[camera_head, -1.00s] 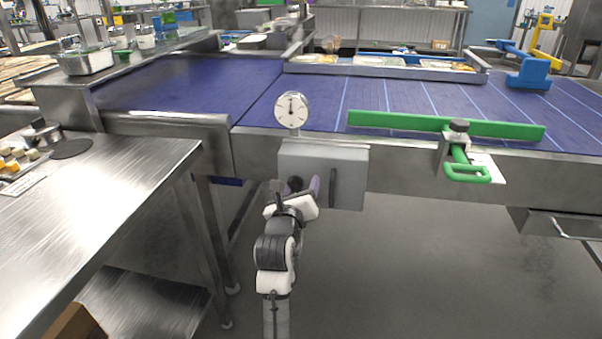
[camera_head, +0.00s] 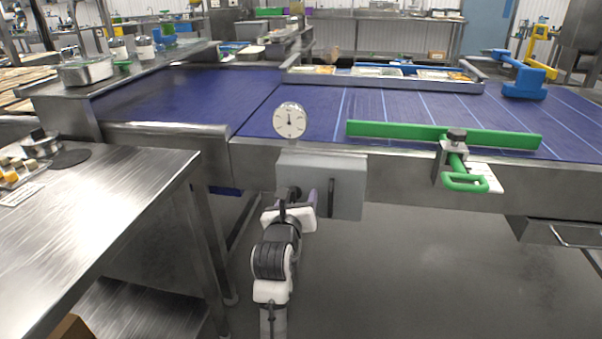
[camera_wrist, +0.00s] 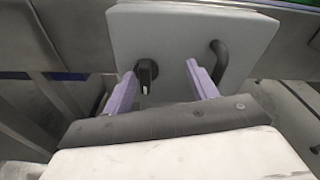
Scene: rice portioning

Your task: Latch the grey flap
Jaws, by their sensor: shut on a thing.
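The grey flap (camera_head: 347,178) is the front of a grey box on the conveyor's side. It stands upright and looks closed. It has a dark bar handle (camera_head: 331,190) on its right, also in the wrist view (camera_wrist: 219,60). A black latch knob (camera_wrist: 147,70) with a pale mark sits at the flap's lower left. My gripper (camera_wrist: 160,72) has its purple fingers on either side of the knob and is shut on it. A gap shows between the knob and the right finger from this angle. In the head view my gripper (camera_head: 304,196) partly hides the knob.
A round dial gauge (camera_head: 290,120) stands above the box. A green bar (camera_head: 445,134) with a clamp and green handle (camera_head: 465,183) lies to the right on the blue belt (camera_head: 400,105). A steel table (camera_head: 95,205) stands at left. Floor right of my arm is clear.

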